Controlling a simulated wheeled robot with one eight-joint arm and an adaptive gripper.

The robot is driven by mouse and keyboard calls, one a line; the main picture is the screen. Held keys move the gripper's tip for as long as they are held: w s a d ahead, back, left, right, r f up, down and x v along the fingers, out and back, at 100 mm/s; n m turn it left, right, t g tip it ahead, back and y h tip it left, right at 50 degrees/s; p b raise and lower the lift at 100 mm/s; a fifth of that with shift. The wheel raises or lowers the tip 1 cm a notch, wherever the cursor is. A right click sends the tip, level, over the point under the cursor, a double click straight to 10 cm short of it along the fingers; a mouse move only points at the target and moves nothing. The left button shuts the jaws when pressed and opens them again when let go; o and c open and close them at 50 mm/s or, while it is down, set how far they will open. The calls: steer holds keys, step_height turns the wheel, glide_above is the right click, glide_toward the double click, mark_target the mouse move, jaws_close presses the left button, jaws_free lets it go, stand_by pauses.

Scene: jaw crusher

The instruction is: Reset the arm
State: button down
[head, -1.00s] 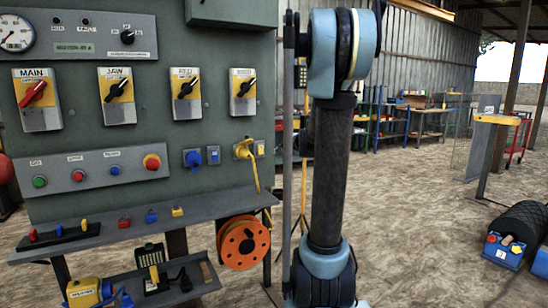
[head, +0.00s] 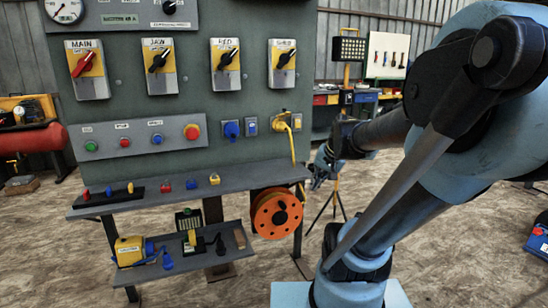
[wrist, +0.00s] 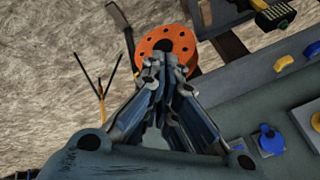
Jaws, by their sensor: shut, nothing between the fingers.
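My arm fills the right side of the head view, bent, with its forearm reaching left toward the control panel (head: 160,110). My gripper (head: 318,180) is at the forearm's end, just right of the panel's edge and above the floor. In the wrist view my gripper (wrist: 168,65) has its fingers together with nothing between them. The orange cable reel (wrist: 160,42) lies beyond the fingertips there. In the head view the reel (head: 276,213) hangs under the shelf, left of and below my gripper. I cannot tell the exact gap between them.
The grey shelf (head: 240,177) juts out below the panel and carries small coloured plugs. A lower shelf holds a yellow winch (head: 130,250). A yellow-topped tripod (head: 336,190) stands behind my gripper. Open dirt floor lies around. A workbench (head: 362,105) stands at the back.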

steer(key=s+d+f+n+g+h, duration=0.1)
steer(key=s+d+f, duration=0.1)
steer(key=s+f, duration=0.2)
steer(key=s+d+f+n+g+h, duration=0.1)
steer(key=s+d+f+n, duration=0.1)
steer(key=s, duration=0.8)
steer(key=shift+s+d+f+n+g+h, duration=0.15)
steer(key=shift+d+f+n+g+h, duration=0.2)
steer(key=shift+f, duration=0.55)
steer(key=shift+a, duration=0.1)
steer(key=shift+w+f, duration=0.2)
steer(key=shift+w, duration=0.3)
